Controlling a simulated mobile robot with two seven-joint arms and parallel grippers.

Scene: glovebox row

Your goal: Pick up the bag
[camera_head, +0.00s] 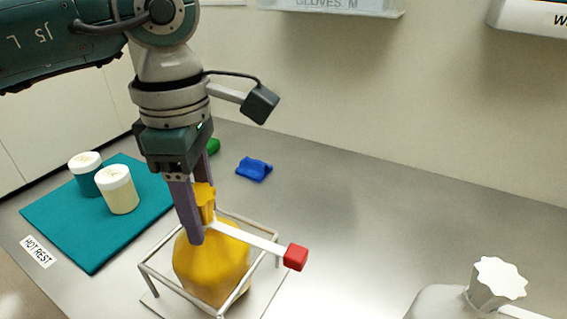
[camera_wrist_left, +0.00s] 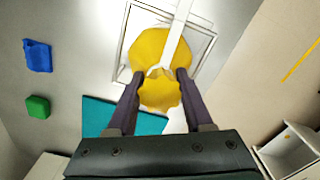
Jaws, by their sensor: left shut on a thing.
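A yellow bag (camera_head: 212,264) with a gathered neck stands inside a white wire frame (camera_head: 149,277) on the steel bench. A white strap with a red block (camera_head: 295,257) at its end sticks out from the neck to the right. My left gripper (camera_head: 201,222) comes down from above, its fingers shut on the bag's neck. In the left wrist view the bag (camera_wrist_left: 150,48) lies beyond the fingertips, with its gathered top (camera_wrist_left: 160,95) between the two fingers. The bag's base is partly hidden behind the frame bars. My right gripper is in neither view.
A teal mat (camera_head: 80,232) labelled HOT REST bears two white-lidded jars (camera_head: 118,190). A white knobbed vessel (camera_head: 496,282) is at the front right. The bench between is clear.

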